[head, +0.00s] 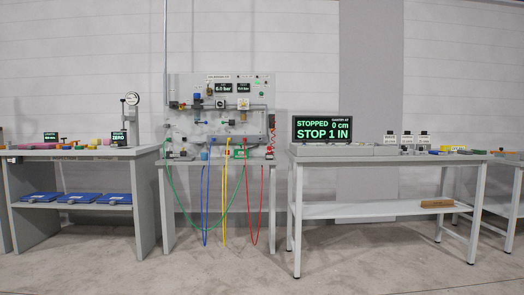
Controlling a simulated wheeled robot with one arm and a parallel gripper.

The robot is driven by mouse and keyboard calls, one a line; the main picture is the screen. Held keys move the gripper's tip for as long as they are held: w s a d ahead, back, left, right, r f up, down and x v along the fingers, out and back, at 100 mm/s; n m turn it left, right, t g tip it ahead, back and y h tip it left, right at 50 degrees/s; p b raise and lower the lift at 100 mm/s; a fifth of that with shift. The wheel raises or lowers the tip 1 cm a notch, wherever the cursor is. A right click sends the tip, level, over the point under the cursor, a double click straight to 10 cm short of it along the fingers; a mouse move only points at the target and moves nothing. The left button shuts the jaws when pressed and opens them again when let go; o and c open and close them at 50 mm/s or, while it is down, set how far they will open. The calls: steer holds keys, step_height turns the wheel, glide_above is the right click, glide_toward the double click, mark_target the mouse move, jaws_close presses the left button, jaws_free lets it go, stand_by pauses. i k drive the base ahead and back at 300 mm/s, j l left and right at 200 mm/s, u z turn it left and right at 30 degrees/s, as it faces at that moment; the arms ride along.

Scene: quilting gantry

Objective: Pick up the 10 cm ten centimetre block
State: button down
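No block can be read as the 10 cm block from here. Several small coloured blocks (457,148) lie on top of the right bench (390,158), toward its right end, near three small black-topped stands (406,138). Their labels are too small to read. A long brown block (436,203) lies on that bench's lower shelf, at the right. My gripper is not in view.
A display (322,129) reading "STOPPED 0 cm, STOP 1 IN" stands on the right bench. A pneumatic panel (220,115) with hanging coloured hoses stands in the middle. The left bench (150,152) holds small items and a dial gauge (132,100). The floor in front is clear.

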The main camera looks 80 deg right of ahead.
mark_target(420, 152)
steer(key=z, duration=3.9)
steer(key=i+l+z, duration=0.2)
steer(key=i, duration=0.4)
steer(key=i+z, duration=0.2)
steer(key=i, duration=0.4)
